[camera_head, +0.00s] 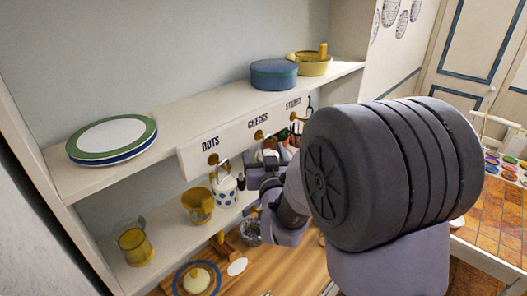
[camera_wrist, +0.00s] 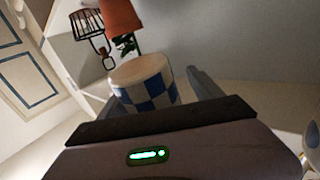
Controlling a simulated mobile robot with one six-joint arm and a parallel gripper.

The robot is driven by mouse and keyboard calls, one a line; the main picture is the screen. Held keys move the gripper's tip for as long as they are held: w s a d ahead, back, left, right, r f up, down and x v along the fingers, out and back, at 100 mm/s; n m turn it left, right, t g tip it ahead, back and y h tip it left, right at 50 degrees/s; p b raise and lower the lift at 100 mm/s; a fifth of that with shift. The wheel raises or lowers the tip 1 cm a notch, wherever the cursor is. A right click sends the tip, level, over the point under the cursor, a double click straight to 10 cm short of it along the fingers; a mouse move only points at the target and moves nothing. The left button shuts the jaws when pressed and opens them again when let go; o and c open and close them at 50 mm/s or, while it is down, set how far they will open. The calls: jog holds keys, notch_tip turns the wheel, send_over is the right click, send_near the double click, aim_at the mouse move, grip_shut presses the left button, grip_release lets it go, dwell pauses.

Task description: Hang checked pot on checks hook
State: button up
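The checked pot (camera_wrist: 145,88), white with blue squares and a pale top, sits between the two fingers of my gripper (camera_wrist: 158,92) in the wrist view. The fingers lie close along both its sides and appear shut on it. In the head view my gripper (camera_head: 264,172) is in front of the rack, just below the CHECKS label; the pot is mostly hidden there by the gripper and arm. The checks hook (camera_head: 259,134), a brass peg, shows bare under its label, above my gripper. The pot looks apart from it.
A dotted pot (camera_head: 224,187) hangs below the dots hook (camera_head: 213,159), just left of my gripper. The stripes hook (camera_head: 294,117) is to the right. An orange pot (camera_wrist: 122,17) and a black wire holder (camera_wrist: 89,26) are close beyond the checked pot. Amber glasses (camera_head: 198,204) stand on the lower shelf.

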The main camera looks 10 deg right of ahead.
jog(key=shift+s, duration=0.1)
jog(key=s+a+b, duration=0.1)
jog(key=s+b, duration=1.6)
jog(key=s+a+f+g+y+b, duration=0.1)
jog(key=s+a+f+g+b, duration=0.15)
jog(key=f, duration=0.45)
jog(key=s+a+f+g+y+b, duration=0.1)
jog(key=f+g+y+b, duration=0.15)
jog(key=f, duration=0.45)
jog(key=s+f+m+g+b, duration=0.3)
jog(key=s+f+g, duration=0.4)
jog(key=s+f, duration=0.6)
jog(key=shift+s+f+b, duration=0.3)
jog(key=shift+f+b, duration=0.3)
jog(key=shift+b, duration=0.25)
